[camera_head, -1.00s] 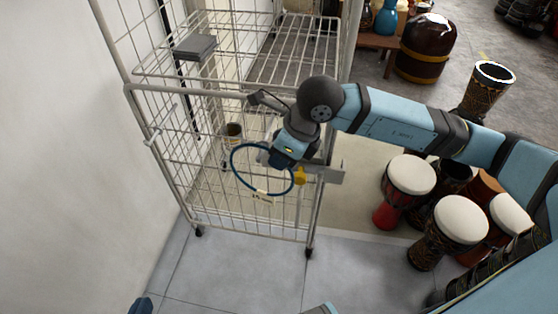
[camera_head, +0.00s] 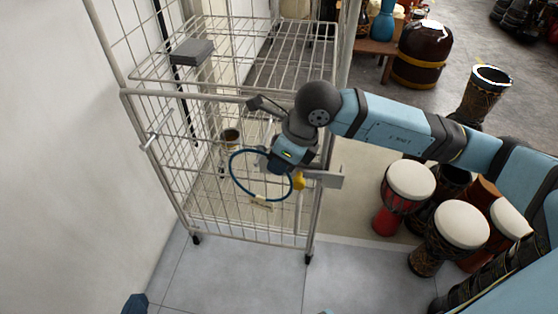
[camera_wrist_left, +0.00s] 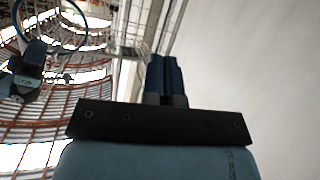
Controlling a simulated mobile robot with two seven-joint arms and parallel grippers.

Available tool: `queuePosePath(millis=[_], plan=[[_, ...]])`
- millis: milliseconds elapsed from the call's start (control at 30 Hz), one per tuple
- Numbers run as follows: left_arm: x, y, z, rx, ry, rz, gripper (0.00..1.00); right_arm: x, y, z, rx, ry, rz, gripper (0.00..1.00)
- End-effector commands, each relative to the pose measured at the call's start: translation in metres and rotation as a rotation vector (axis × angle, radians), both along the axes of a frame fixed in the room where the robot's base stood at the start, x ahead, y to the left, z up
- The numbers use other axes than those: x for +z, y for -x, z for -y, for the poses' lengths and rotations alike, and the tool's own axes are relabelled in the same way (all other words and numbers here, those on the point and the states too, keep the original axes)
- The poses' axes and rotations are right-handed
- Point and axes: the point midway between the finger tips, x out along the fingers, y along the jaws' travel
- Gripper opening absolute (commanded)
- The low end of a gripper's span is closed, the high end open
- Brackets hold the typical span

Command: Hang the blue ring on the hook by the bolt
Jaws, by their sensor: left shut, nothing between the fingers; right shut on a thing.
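The blue ring (camera_head: 238,186) hangs tilted in front of the wire cart, with a cream tag at its lower edge. My right gripper (camera_head: 271,163) is shut on the upper right of the ring. The ring and right arm also show at the upper left of the left wrist view (camera_wrist_left: 17,27). A short pale peg (camera_head: 150,141) sticks out from the cart's left post, apart from the ring. I cannot tell which part is the hook by the bolt. My left gripper (camera_head: 135,303) is shut and empty at the bottom left; its closed dark blue fingers show in the wrist view (camera_wrist_left: 166,78).
The wire cart (camera_head: 215,95) has wire shelves with a grey block (camera_head: 192,51) on top. A grey plate (camera_head: 325,177) and a yellow piece (camera_head: 299,181) lie beside my right gripper. Several drums (camera_head: 448,226) stand to the right. A white wall bounds the left; the front floor is clear.

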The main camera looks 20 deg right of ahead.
Motion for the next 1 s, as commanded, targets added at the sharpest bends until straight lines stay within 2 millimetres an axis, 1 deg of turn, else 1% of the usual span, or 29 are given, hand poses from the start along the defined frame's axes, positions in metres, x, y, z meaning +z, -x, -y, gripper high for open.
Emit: queuePosePath(millis=[167, 200, 300, 567, 667, 767, 867, 1000], plan=[[0.000, 0.000, 0.000, 0.005, 0.005, -0.001, 0.00, 0.000, 0.000, 0.000, 0.000, -0.001, 0.001, 0.00], [0.000, -0.001, 0.000, 0.005, 0.006, -0.002, 0.00, 0.000, 0.000, 0.000, 0.000, -0.001, 0.001, 0.17], [0.000, -0.001, 0.000, 0.007, 0.006, -0.001, 0.00, 0.000, 0.000, 0.000, 0.000, -0.001, 0.001, 0.38], [0.000, 0.000, 0.000, 0.006, 0.004, -0.002, 0.00, 0.000, 0.000, 0.000, 0.000, 0.000, 0.000, 0.38], [0.001, 0.000, -0.001, 0.004, -0.001, -0.004, 0.00, 0.006, 0.001, 0.002, 0.000, 0.000, 0.001, 0.38], [0.001, 0.001, -0.003, 0.002, -0.014, -0.013, 0.00, 0.019, 0.003, 0.007, 0.000, 0.000, 0.003, 0.38], [-0.004, 0.003, -0.008, 0.006, -0.035, -0.041, 0.00, 0.039, 0.007, 0.014, -0.001, 0.001, 0.004, 0.38], [-0.020, 0.012, -0.015, 0.013, -0.069, -0.108, 0.00, 0.070, 0.013, 0.025, -0.002, 0.001, 0.004, 0.38]])
